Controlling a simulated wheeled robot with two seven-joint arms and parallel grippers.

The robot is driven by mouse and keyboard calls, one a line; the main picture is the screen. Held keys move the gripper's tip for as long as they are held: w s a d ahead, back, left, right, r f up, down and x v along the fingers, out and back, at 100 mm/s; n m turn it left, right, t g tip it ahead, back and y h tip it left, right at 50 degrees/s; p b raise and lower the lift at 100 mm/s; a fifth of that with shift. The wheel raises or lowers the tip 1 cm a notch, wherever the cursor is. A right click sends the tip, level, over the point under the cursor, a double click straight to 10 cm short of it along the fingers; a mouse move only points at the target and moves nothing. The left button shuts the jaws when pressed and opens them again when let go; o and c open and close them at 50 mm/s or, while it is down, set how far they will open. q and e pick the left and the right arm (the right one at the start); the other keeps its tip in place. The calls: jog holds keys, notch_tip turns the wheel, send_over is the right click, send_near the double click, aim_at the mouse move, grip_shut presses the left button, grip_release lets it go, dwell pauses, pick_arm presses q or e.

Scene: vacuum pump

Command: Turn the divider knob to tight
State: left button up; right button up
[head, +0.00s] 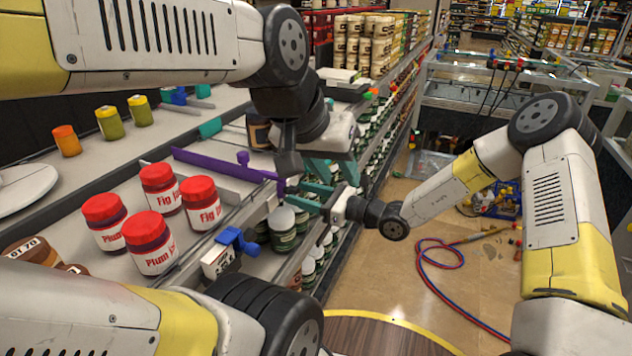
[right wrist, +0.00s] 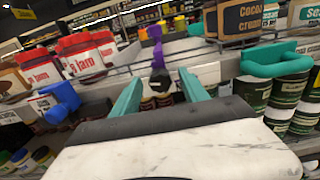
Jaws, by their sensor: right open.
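The purple divider (head: 222,166) lies across the shelf, with a raised purple tab at its back. My right gripper (head: 303,196) is open with teal fingers and faces the knob from the front. In the right wrist view a dark knob (right wrist: 160,79) shows between the spread fingertips, with a gap on both sides. Whether the fingertips reach past it I cannot tell. My left gripper (head: 336,168) is close by at the shelf edge, among teal parts; its jaw opening is unclear.
Red-lidded jam jars (head: 159,187) stand left of the purple divider. A blue divider clamp (head: 236,240) sits on the front edge nearer to me. A teal clamp (right wrist: 272,59) is to the right in the wrist view. A hose (head: 440,270) lies on the open floor.

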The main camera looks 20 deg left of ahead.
jog(key=shift+w+a, duration=0.1)
jog(key=shift+a, duration=1.05)
jog(key=shift+c, duration=0.2)
grip_shut()
